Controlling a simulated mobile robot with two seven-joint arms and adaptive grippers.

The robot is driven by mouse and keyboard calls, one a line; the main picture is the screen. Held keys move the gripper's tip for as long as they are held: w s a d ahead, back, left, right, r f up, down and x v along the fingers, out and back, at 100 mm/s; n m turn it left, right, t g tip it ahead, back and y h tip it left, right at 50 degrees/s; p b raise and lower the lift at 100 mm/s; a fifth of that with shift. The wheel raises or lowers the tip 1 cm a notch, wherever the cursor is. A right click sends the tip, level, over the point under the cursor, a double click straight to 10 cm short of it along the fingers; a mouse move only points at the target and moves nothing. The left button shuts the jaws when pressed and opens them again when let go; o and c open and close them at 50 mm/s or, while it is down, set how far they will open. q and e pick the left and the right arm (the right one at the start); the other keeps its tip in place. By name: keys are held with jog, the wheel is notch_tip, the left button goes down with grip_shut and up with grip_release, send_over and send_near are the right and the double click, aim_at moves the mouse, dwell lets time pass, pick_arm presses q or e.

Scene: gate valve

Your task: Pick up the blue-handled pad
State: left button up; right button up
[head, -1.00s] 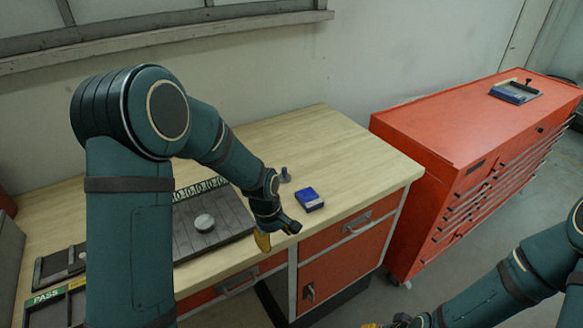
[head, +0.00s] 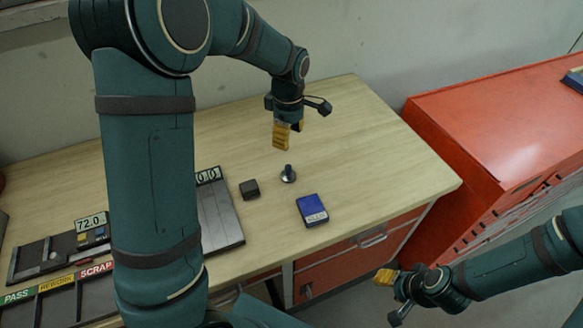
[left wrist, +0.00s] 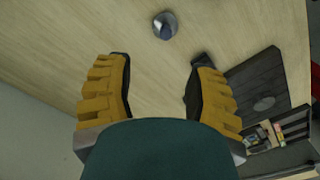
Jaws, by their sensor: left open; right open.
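The blue-handled pad (head: 288,175) stands upright on the wooden bench, a small round base with a dark blue knob. It also shows at the top of the left wrist view (left wrist: 165,25), beyond the fingertips. My left gripper (head: 289,134) is open and empty, pointing down above the bench, higher in the head picture than the pad and not touching it. In the left wrist view its yellow fingers (left wrist: 158,75) are wide apart with bare wood between them. My right gripper (head: 392,296) is open and empty in front of the bench, at the lower right.
A blue box (head: 312,210) lies close to the pad at lower right, and a dark block (head: 249,189) at its left. A grey plate (head: 222,225) lies further left, partly behind my arm. A sorting tray (head: 58,303) is at lower left. A red cabinet (head: 490,140) stands right.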

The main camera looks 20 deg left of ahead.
aim_at(288, 166)
pick_arm(q)
notch_tip(288, 166, down, 7)
jog(key=shift+s+r, duration=0.1)
jog(key=shift+r, duration=0.1)
jog(key=shift+s+f, duration=0.15)
jog(key=shift+f, duration=0.4)
jog(key=f, duration=0.4)
jog(key=shift+s+d+f, duration=0.1)
jog(key=shift+s+f, duration=0.1)
grip_shut()
